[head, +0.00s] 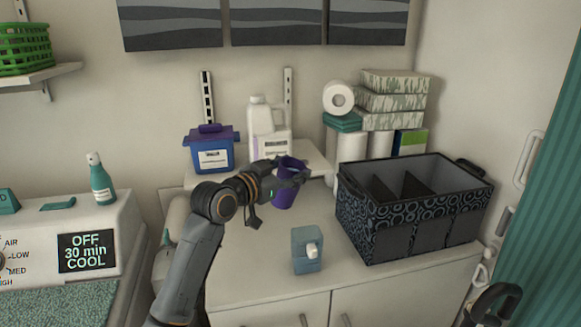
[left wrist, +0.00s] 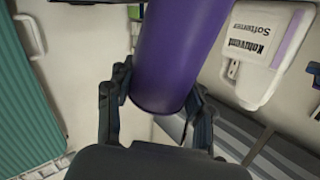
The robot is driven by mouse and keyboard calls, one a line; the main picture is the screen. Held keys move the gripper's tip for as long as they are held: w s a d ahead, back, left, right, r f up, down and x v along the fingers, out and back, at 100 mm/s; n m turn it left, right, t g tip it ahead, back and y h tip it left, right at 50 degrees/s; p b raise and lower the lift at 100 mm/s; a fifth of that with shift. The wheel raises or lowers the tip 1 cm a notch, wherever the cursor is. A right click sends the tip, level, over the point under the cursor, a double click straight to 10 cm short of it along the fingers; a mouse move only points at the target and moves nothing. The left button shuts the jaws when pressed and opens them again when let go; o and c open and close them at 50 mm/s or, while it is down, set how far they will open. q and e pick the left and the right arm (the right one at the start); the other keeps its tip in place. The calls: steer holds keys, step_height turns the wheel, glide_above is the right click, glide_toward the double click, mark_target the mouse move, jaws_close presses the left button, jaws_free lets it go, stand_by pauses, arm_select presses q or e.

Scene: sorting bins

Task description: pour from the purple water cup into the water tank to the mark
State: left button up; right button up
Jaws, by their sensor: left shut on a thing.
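My left gripper (head: 287,172) is shut on the purple cup (head: 285,194) and holds it above the counter. The cup is slightly tilted in the head view. In the left wrist view the cup (left wrist: 178,55) is between the two fingers of the gripper (left wrist: 158,92). The water inside it cannot be seen. A small blue-grey container with a white spout (head: 306,250), which looks like the water tank, stands on the counter below and a little right of the cup. Its mark and water level cannot be made out. My right gripper (head: 492,303) is partly in view at the bottom right; its jaw opening is unclear.
A patterned divided bin (head: 400,220) stands right of the tank. A blue lidded tub (head: 212,150) and a white jug (head: 266,120) stand on a raised shelf behind the cup. Paper rolls and boxes (head: 391,103) are stacked behind the bin. The counter in front is clear.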

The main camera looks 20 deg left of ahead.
mark_target(286, 196)
arm_select(q)
step_height(286, 196, down, 2)
steer(key=shift+f+m, duration=0.2)
steer(key=shift+m, duration=0.3)
steer(key=shift+f+m+g+y+b, duration=0.3)
steer(key=shift+f+m+y, duration=0.15)
steer(key=shift+f, duration=0.5)
steer(key=shift+d, duration=0.1)
arm_select(e)
steer(key=shift+w+d+f, duration=0.25)
steer(key=shift+d+f, duration=0.05)
steer(key=shift+d, duration=0.2)
steer(key=shift+r, duration=0.1)
arm_select(q)
steer(key=shift+s+f+m+y+p, duration=0.1)
steer(key=shift+f+m+y+p, duration=0.15)
steer(key=shift+f+m+p, duration=0.5)
steer(key=shift+f+g, duration=0.3)
steer(key=shift+f+m, duration=0.1)
steer(key=shift+m, duration=0.2)
arm_select(e)
steer(key=shift+a+r, duration=0.1)
steer(key=shift+r, duration=0.45)
steer(key=shift+a, duration=0.1)
